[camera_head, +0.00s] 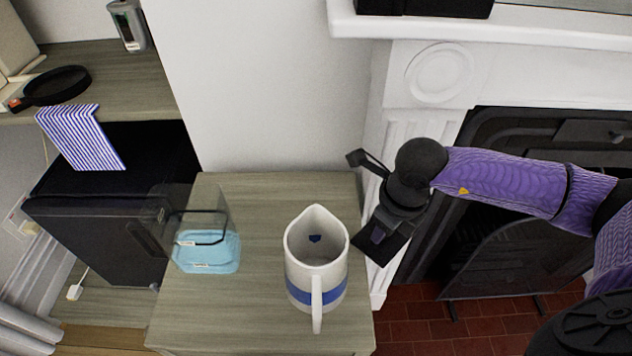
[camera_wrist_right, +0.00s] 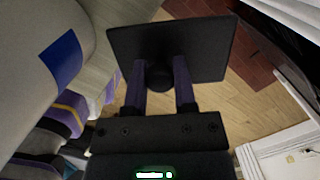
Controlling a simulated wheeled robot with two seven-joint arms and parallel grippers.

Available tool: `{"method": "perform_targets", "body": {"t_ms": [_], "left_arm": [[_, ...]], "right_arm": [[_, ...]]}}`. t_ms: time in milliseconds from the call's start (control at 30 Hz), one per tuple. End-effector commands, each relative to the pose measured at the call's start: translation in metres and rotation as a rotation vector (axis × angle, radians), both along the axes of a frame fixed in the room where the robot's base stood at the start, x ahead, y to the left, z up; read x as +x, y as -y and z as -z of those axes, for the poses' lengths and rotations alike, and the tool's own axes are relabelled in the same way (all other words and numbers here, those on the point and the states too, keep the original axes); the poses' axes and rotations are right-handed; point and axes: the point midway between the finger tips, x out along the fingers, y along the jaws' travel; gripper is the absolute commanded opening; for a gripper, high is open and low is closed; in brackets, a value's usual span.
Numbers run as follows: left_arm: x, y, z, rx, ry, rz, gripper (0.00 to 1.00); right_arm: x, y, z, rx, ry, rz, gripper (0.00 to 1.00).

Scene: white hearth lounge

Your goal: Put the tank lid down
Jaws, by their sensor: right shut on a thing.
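The tank lid is a flat dark panel with a round knob, seen in the right wrist view (camera_wrist_right: 195,45). My right gripper (camera_wrist_right: 160,80) is shut on its knob, one finger on each side. In the head view the lid (camera_head: 392,246) hangs tilted beside the table's right edge, right of the jug, with my right gripper (camera_head: 380,232) over it. The clear tank (camera_head: 205,237), with light blue in its bottom, stands open-topped at the table's left side. My left gripper is not in view.
A white jug with a blue band (camera_head: 316,262) stands on the wooden table (camera_head: 262,200) between tank and lid. Bare table top lies behind and in front of it. A white fireplace (camera_head: 425,75) is at the right. A black cabinet (camera_head: 95,225) stands left, below a shelf with a pan (camera_head: 58,86).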

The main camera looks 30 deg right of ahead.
Motion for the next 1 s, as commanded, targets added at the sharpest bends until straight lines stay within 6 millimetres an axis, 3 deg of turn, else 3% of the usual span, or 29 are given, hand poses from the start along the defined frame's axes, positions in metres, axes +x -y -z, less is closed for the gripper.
{"method": "perform_targets", "body": {"t_ms": [300, 600, 767, 933, 1000], "left_arm": [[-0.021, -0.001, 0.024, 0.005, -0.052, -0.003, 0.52], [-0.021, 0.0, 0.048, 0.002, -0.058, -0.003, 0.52], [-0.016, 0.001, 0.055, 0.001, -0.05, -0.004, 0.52], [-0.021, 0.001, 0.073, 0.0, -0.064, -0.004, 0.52], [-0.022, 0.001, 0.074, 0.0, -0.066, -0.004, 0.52]], "right_arm": [[0.082, -0.023, 0.004, 0.004, 0.001, -0.001, 0.0], [0.141, -0.038, 0.005, 0.003, -0.002, -0.002, 0.0], [0.153, -0.041, 0.005, 0.002, -0.003, -0.003, 0.0], [0.153, -0.041, 0.038, 0.002, -0.008, -0.005, 0.0], [0.153, -0.041, 0.039, 0.001, -0.004, -0.004, 0.0]]}}
